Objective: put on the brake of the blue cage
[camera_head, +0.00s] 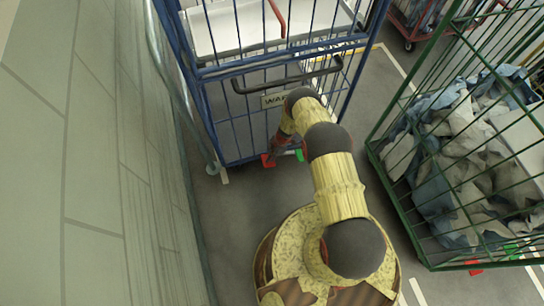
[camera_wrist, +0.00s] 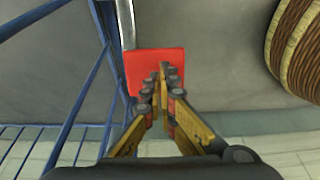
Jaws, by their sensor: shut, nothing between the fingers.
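The blue cage (camera_head: 233,118) stands upright at the top middle of the head view, with a dark handle bar and a partly hidden label on its near side. At its foot are a red pedal (camera_head: 267,161) and a green pedal (camera_head: 299,155). My gripper (camera_head: 277,158) is low at the cage's foot, partly hidden by my arm. In the wrist view, my gripper (camera_wrist: 164,70) is shut and empty, its fingertips over the red pedal (camera_wrist: 136,70). I cannot tell whether they touch it. Blue cage bars (camera_wrist: 70,125) run along the left there.
A wall (camera_head: 90,170) runs close along the left. A green cage (camera_head: 400,190) full of blue and pale cloth stands at the right, with its own red pedal (camera_head: 473,266). Another cage with red parts (camera_head: 408,30) is at the back right. Grey floor lies between the cages.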

